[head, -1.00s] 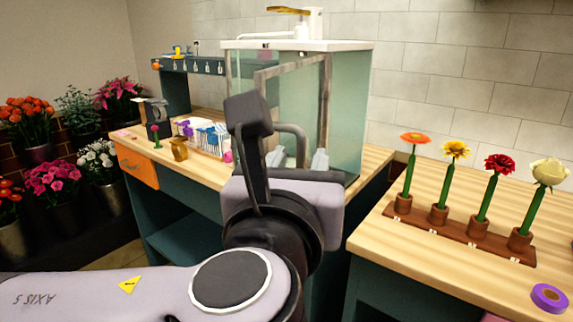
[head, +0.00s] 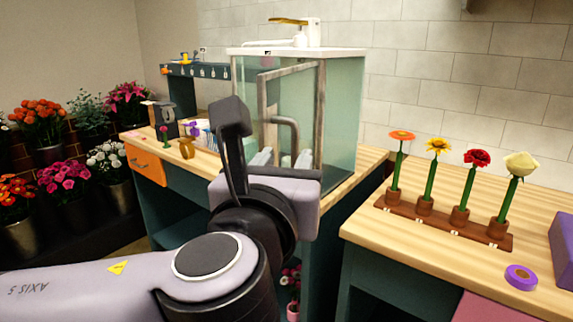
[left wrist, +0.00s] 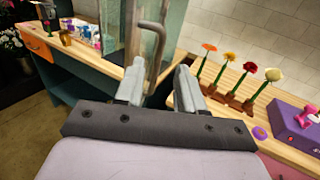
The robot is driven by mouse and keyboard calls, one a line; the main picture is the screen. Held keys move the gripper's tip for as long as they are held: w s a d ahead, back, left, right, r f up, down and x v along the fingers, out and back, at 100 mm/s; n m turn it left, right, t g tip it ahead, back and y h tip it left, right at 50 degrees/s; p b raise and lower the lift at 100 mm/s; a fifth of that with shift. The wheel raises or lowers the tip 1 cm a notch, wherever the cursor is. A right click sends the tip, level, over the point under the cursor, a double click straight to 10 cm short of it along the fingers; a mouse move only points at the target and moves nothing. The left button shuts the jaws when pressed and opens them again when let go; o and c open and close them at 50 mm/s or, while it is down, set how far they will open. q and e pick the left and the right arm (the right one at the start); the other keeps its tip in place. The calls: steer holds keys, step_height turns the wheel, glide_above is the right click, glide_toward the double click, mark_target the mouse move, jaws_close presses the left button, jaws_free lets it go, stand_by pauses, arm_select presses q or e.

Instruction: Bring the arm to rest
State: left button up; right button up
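My left arm comes in from the left in the head view, and its wrist covers the middle of the picture. The left gripper (head: 282,159) points away from me toward the glass cabinet; its fingertips show partly behind the wrist. In the left wrist view the left gripper (left wrist: 158,82) has its two grey fingers well apart with nothing between them. It is open and empty, in the air in front of the counters. My right gripper is in neither view.
A wooden rack (head: 440,222) with upright flowers stands on the right counter (head: 365,228), near a purple tape roll (head: 521,277) and a purple box (head: 563,245). The glass cabinet (head: 342,120) with a metal handle stands behind my gripper. Potted flowers (head: 62,185) fill the left.

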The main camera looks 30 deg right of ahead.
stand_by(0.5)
arm_select(q)
steer(key=w+a+f+n+g+y+p, duration=0.1)
steer(key=w+a+f+n, duration=0.1)
steer(key=a+f+n, duration=0.5)
steer(key=w+a+f+n+g+p, duration=0.1)
steer(key=w+a+f+n, duration=0.15)
steer(key=f+n, duration=0.65)
steer(key=w+a+f+n+y, duration=0.1)
steer(key=w+a+f+n, duration=0.1)
steer(key=a+f+n, duration=0.6)
steer(key=s+a+f+n+g+y+p, duration=0.1)
steer(key=s+a+f+n+y, duration=0.2)
steer(key=s+a+f+n, duration=0.5)
steer(key=s+a+f+n+g+y+p, duration=0.1)
steer(key=s+a+f+n+y, duration=0.2)
steer(key=s+a+f+n, duration=0.5)
steer(key=s+a+f, duration=0.2)
steer(key=a+f, duration=0.1)
steer(key=f, duration=0.3)
steer(key=shift+a+f+n, duration=0.3)
steer(key=shift+a+n, duration=0.1)
